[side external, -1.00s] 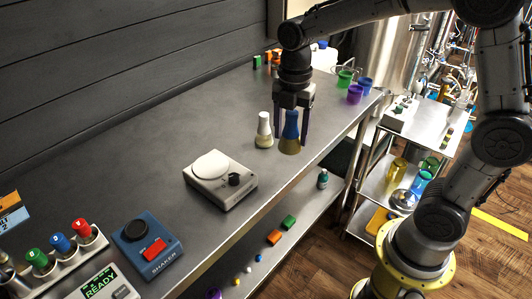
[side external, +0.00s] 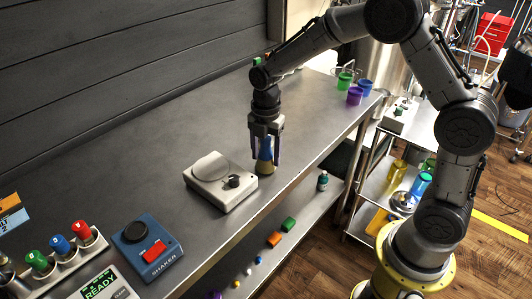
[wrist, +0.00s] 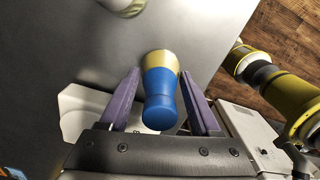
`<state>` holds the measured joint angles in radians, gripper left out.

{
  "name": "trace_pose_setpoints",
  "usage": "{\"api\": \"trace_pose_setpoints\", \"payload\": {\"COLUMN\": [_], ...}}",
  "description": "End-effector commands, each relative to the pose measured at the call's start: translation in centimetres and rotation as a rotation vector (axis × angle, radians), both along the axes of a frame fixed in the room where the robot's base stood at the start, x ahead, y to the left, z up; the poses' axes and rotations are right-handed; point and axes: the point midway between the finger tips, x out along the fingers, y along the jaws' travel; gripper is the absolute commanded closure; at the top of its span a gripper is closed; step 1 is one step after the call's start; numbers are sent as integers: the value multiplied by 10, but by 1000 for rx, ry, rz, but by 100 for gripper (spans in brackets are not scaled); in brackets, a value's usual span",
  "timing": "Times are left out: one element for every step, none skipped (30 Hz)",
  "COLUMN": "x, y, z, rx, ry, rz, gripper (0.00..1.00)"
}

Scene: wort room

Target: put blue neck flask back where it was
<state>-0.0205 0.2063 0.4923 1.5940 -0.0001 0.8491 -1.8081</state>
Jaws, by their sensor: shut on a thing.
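The blue neck flask (side external: 265,167), with a blue neck and yellowish body, is upright between the purple fingers of my gripper (side external: 266,160). My gripper is shut on its neck. The flask also shows in the wrist view (wrist: 160,108), blue neck toward the camera. It is just right of the white plate device with a dark knob (side external: 220,182). I cannot tell whether its base touches the bench. The pale-necked flask does not show clearly in the side view; a pale rounded thing (wrist: 122,6) at the wrist view's top edge may be it.
The steel bench (side external: 150,180) is clear behind the device. A blue shaker (side external: 147,245) and a rack with red, blue and green caps (side external: 70,255) stand at front left. Green (side external: 345,81) and purple (side external: 355,96) beakers stand at the far right end. The bench's front edge is close.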

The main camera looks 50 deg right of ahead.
Motion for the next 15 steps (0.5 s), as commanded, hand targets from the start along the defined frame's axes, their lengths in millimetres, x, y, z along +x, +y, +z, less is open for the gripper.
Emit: {"api": "trace_pose_setpoints", "payload": {"x": [0, 0, 0, 0, 0, 0, 0, 0, 0, 0, 0, 0, 0, 0, 0], "y": [0, 0, 0, 0, 0, 0, 0, 0, 0, 0, 0, 0, 0, 0, 0], "z": [1, 1, 1, 1, 0, 0, -1, -2, -3, -3, -3, -3, -3, -3, -3], "rx": [1, 1, 0, 0, 0, 0, 0, 0, 0, 0, 0, 0, 0, 0, 0], "ry": [-2, -2, -1, -1, -1, -1, -1, -1, 0, 0, 0, 0, 0, 0, 0], "rz": [0, 0, 0, 0, 0, 0, 0, 0, 0, 0, 0, 0, 0, 0, 0], "gripper": [100, 100, 100, 100, 100, 100, 100, 100, 33, 27, 22, 15, 9, 6, 6]}}
